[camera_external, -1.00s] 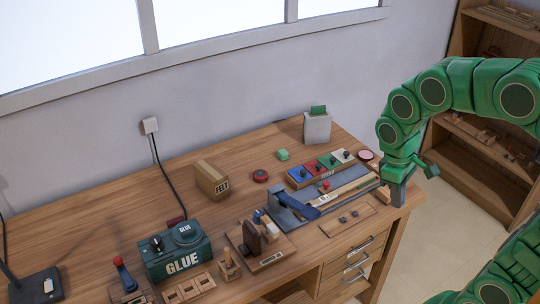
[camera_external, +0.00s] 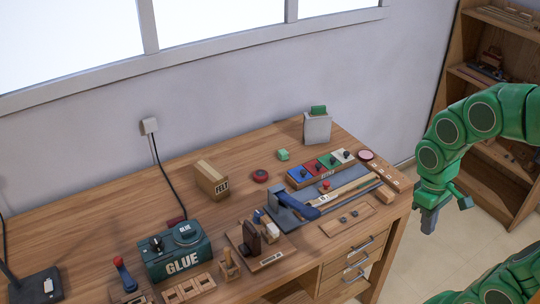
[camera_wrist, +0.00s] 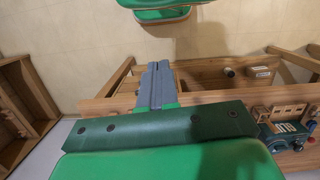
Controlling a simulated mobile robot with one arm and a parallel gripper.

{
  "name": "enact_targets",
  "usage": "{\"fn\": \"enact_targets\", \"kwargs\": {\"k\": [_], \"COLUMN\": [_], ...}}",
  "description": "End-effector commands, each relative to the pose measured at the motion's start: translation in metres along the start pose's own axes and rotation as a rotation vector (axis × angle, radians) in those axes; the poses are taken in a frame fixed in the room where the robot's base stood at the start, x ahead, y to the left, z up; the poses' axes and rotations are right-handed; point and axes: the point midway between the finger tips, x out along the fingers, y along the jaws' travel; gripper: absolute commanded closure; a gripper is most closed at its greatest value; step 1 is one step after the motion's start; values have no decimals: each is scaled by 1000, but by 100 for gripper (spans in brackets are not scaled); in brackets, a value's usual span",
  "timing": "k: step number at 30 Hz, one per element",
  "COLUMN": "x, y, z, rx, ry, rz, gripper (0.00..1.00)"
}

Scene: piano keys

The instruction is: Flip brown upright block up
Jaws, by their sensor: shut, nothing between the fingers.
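A dark brown block (camera_external: 252,235) stands upright on a wooden base plate (camera_external: 272,259) near the front middle of the desk. A small blue piece and a pale piece are close behind it. My gripper (camera_external: 428,222) is off the right end of the desk, well apart from the block. In the wrist view my gripper's grey fingers (camera_wrist: 157,68) are together with nothing between them. I cannot make out the brown block in the wrist view.
The desk (camera_external: 110,215) holds a green GLUE box (camera_external: 178,251), a FELT box (camera_external: 212,181), a grey tray with a blue-handled tool (camera_external: 303,210), and coloured blocks (camera_external: 320,167). A shelf (camera_external: 490,140) stands behind my arm at right. The desk's left-middle surface is clear.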

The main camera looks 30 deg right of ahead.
Motion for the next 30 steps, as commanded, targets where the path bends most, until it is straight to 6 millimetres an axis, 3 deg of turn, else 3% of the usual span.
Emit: {"fn": "enact_targets", "kwargs": {"k": [14,30], "x": [-43,-67], "y": [-20,-74], "z": [-99,-211], "rx": [-276,-601], "ry": [-42,-83], "rz": [49,131], "gripper": [100,100]}}
